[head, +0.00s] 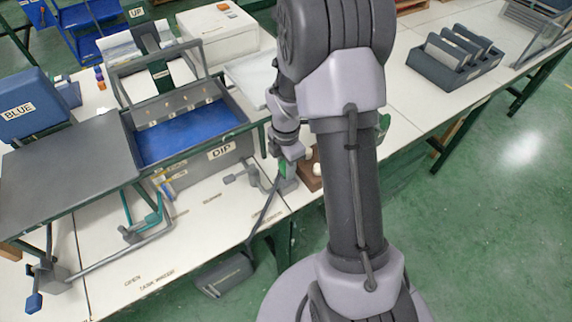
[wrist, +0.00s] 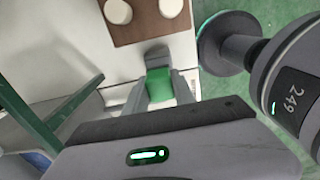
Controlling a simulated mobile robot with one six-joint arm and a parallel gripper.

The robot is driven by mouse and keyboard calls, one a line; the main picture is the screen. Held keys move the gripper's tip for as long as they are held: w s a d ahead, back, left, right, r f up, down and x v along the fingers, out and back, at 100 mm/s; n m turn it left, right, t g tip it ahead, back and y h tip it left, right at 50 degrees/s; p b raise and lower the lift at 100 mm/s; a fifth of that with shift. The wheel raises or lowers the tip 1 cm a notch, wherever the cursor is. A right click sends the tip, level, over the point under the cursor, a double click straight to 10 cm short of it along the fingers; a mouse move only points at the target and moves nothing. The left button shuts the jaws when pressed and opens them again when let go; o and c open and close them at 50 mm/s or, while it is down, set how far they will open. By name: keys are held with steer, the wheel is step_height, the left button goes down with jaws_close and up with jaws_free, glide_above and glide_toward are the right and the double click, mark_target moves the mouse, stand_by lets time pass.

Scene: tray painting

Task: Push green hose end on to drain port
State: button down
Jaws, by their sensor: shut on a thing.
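My gripper (head: 287,160) is low over the table's front edge, right of the tank marked DIP (head: 235,145). The wrist view shows my gripper (wrist: 161,84) with its two grey fingers shut on a green block-shaped piece, the green hose end (wrist: 160,88). The green hose end also shows as a small patch in the head view (head: 283,168), partly hidden by my gripper. A dark hose (head: 262,213) runs down from near it over the table edge. A grey fitting with a lever (head: 240,177) at the tank's lower right looks like the drain port. It stands apart, left of my gripper.
A brown block (head: 310,178) with white round pieces is close to the right of my gripper; it also shows in the wrist view (wrist: 150,25). A dark grey box (head: 224,275) sits below the table edge. A grey rack (head: 455,62) stands farther right.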

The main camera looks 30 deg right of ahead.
steer(key=shift+f, duration=0.15)
stand_by(0.4)
steer(key=shift+f+b, duration=0.35)
steer(key=shift+f, duration=0.2)
steer(key=shift+f, duration=0.15)
steer(key=shift+f, duration=0.25)
steer(key=shift+f, duration=0.1)
stand_by(0.4)
steer(key=shift+c, duration=2.4)
jaws_free()
